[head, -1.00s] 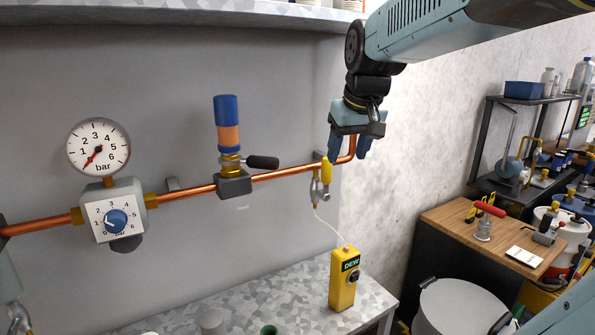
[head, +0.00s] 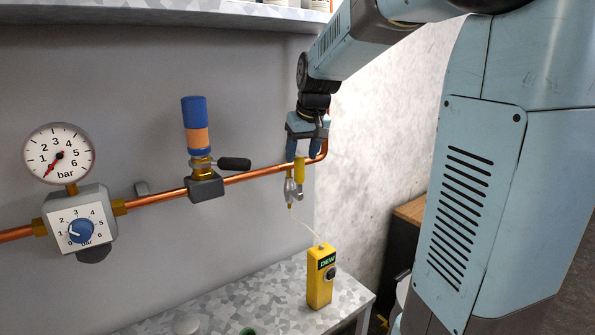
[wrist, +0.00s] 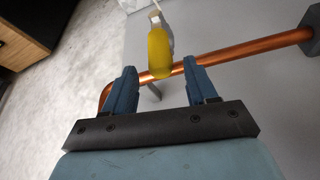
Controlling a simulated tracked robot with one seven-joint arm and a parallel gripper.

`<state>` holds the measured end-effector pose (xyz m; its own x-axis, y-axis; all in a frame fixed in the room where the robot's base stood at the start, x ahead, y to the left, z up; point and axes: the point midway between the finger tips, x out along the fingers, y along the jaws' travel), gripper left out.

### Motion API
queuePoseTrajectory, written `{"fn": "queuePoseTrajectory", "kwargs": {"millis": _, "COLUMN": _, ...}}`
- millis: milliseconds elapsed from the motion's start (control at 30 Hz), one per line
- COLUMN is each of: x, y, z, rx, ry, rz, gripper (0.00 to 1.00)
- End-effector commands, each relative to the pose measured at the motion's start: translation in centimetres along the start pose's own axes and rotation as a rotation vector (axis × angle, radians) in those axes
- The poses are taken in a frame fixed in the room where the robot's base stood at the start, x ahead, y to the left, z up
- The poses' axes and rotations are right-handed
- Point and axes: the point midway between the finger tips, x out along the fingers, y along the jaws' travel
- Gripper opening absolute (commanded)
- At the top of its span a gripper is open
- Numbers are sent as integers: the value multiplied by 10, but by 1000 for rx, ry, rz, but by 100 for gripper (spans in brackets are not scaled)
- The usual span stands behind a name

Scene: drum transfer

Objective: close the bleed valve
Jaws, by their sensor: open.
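The small valve with a yellow handle (head: 299,171), which I take for the bleed valve, hangs on the copper pipe (head: 258,174) near its right-hand bend. Its metal body (head: 290,190) is below the pipe, and a thin pale hose runs down from it. My gripper (head: 304,151) is open just above the handle, fingers pointing down. In the wrist view the yellow handle (wrist: 159,52) lies in line with the gap between the open fingers (wrist: 160,72), around the fingertips. I cannot tell whether they touch it. Nothing is held.
A yellow DEW meter (head: 319,277) stands on the bench (head: 245,300) below. To the left, the pipe carries a black-levered valve (head: 206,187) with a blue and orange cylinder, then a regulator (head: 80,220) under a pressure gauge (head: 59,153). The grey wall is close behind.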

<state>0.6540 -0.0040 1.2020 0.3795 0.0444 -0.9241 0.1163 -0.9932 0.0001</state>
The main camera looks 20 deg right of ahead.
Motion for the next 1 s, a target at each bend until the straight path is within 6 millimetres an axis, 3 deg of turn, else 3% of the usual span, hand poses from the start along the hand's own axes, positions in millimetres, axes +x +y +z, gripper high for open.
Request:
{"fn": "queuePoseTrajectory", "kwargs": {"millis": 200, "x": 38, "y": 0, "z": 1, "rx": 1, "ry": -3, "rz": -1, "gripper": 57}}
{"fn": "queuePoseTrajectory", "kwargs": {"millis": 400, "x": 59, "y": 0, "z": 0, "rx": 0, "ry": -1, "rz": 0, "gripper": 57}}
{"fn": "queuePoseTrajectory", "kwargs": {"millis": 833, "x": 66, "y": 0, "z": 0, "rx": 0, "ry": 0, "rz": 0, "gripper": 57}}
{"fn": "queuePoseTrajectory", "kwargs": {"millis": 1000, "x": 66, "y": -1, "z": 0, "rx": -2, "ry": 0, "rz": 0, "gripper": 41}}
